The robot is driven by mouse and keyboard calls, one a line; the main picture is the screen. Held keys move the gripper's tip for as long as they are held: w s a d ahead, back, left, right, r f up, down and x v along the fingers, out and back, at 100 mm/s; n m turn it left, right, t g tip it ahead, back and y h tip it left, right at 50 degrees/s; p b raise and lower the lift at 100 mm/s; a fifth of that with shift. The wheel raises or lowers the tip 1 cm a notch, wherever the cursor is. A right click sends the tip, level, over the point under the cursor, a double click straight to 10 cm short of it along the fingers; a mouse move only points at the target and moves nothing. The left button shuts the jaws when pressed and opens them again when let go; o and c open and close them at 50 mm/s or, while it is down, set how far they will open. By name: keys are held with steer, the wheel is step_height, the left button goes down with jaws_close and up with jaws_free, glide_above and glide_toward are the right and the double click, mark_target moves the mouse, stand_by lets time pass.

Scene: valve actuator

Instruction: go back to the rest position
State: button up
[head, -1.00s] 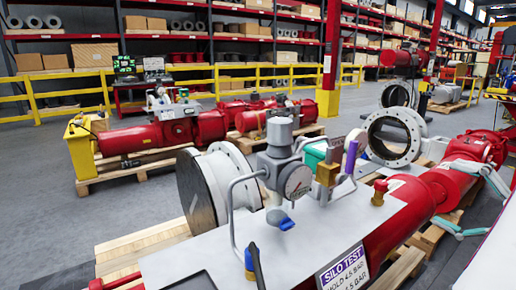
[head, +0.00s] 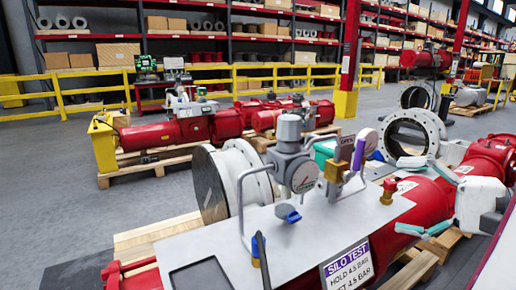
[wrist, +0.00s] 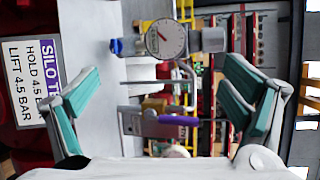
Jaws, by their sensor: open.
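My gripper (head: 405,195) is at the right of the head view, its teal-padded fingers spread apart with nothing between them. In the wrist view the open fingers (wrist: 158,72) stand at left and right, with the panel fittings beyond them. The steel panel (head: 225,235) on the red actuator carries a regulator with a round gauge (head: 303,176), a blue knob (head: 288,213) and a purple-handled brass valve (head: 358,155). The gauge (wrist: 165,38) and purple handle (wrist: 180,120) also show in the wrist view. The gripper appears apart from them.
A SILO TEST sign (head: 348,265) hangs on the panel's front. The red actuator body (head: 395,215) and a white flange ring (head: 410,135) lie close to the gripper. More red actuators (head: 180,130) rest on pallets behind. Grey floor (head: 50,180) is clear at the left.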

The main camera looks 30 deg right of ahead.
steer(key=a+f+n+g+y, duration=0.25)
steer(key=a+n+g, duration=0.55)
steer(key=a, duration=1.1)
steer(key=s+a+f+n+g+h, duration=0.4)
steer(key=s+a+g+h, duration=0.3)
steer(key=s, duration=0.2)
step_height(320, 180, up, 24)
steer(key=s+d+n+t+h+p, duration=0.1)
steer(key=t+p, duration=0.4)
steer(key=p, duration=1.7)
steer(key=shift+s+d+n+h+p, duration=0.15)
steer(key=shift+d+n+h+p, duration=0.3)
steer(key=shift+h, duration=0.5)
steer(key=shift+d, duration=0.1)
